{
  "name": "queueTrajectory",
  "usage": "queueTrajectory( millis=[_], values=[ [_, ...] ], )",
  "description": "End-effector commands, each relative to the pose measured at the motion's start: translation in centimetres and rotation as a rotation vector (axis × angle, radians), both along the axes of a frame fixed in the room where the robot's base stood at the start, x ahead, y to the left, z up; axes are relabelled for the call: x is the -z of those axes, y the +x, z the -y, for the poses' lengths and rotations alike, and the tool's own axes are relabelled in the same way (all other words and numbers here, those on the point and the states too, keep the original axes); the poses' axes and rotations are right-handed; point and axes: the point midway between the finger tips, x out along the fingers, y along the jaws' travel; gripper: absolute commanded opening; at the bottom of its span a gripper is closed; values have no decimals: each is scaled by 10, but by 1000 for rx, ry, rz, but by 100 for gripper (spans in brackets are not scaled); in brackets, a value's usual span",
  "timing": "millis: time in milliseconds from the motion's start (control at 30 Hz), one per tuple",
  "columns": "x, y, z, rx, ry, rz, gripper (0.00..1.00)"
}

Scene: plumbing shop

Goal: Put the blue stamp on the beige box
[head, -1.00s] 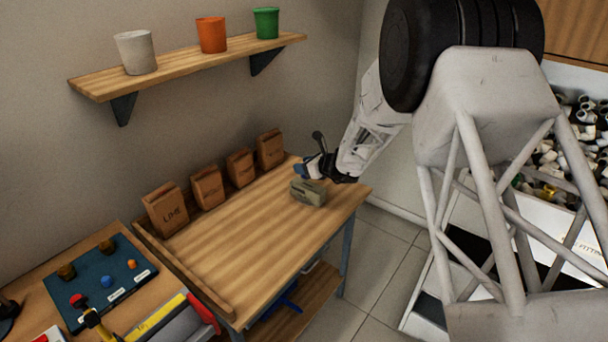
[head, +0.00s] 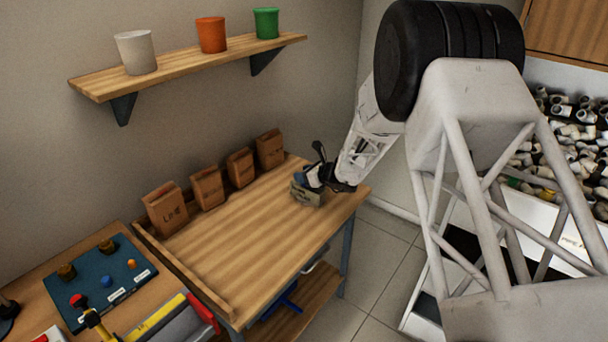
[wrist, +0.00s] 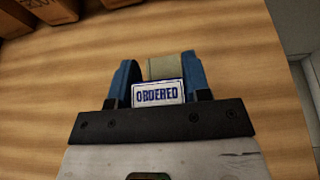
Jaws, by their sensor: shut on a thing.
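In the wrist view my gripper (wrist: 160,68) has blue fingers shut on the sides of the blue stamp (wrist: 158,93). The stamp's white label with a blue border reads "ORDERED". The beige box (wrist: 164,67) shows between the fingertips, just beyond the stamp. In the head view my gripper (head: 306,178) is low over the beige box (head: 308,198) near the far right end of the wooden table, covering part of it. The stamp cannot be made out there. I cannot tell whether the stamp touches the box.
Several brown paper bags (head: 206,188) stand along the table's wall side. The middle of the wooden table (head: 245,235) is clear. A blue panel with knobs (head: 98,283) is on the left bench. A shelf (head: 190,65) with three pots hangs above.

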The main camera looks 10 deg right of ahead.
Motion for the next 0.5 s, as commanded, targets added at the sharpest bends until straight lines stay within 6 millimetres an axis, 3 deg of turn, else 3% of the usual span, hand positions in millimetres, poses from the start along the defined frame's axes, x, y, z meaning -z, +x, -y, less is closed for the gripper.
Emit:
queueTrajectory(
  millis=[100,133,300,500],
  values=[
    [3,0,0,0,1,-1,21],
    [3,0,0,0,0,0,46],
    [3,0,0,0,0,0,70],
    [3,0,0,0,0,0,70]
  ],
)
